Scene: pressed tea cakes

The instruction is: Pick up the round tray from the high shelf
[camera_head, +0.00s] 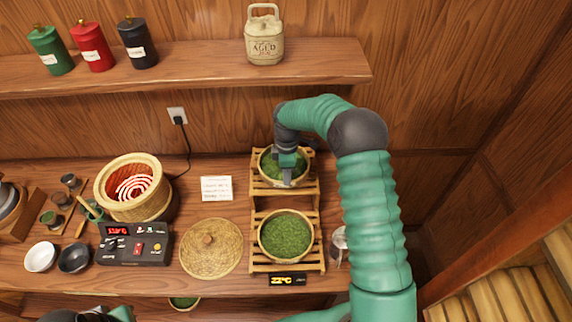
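A round tray (264,176) of green tea leaves sits on the upper, far tier of a slatted wooden rack (259,204). A second round tray (286,236) of green leaves sits on the nearer tier. My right gripper (287,172) points down over the far tray, with its fingertips at or just above the leaves near the tray's middle. The finger gap and any contact are too small to make out. Part of my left arm (120,313) shows at the bottom left edge; its gripper is not visible.
A woven lid (211,248), a control box (135,244) and a basket with a glowing heater (135,188) stand left of the rack. A glass vessel (339,243) is close to its right. A wall shelf (190,66) with canisters and a jug (264,38) overhangs the back.

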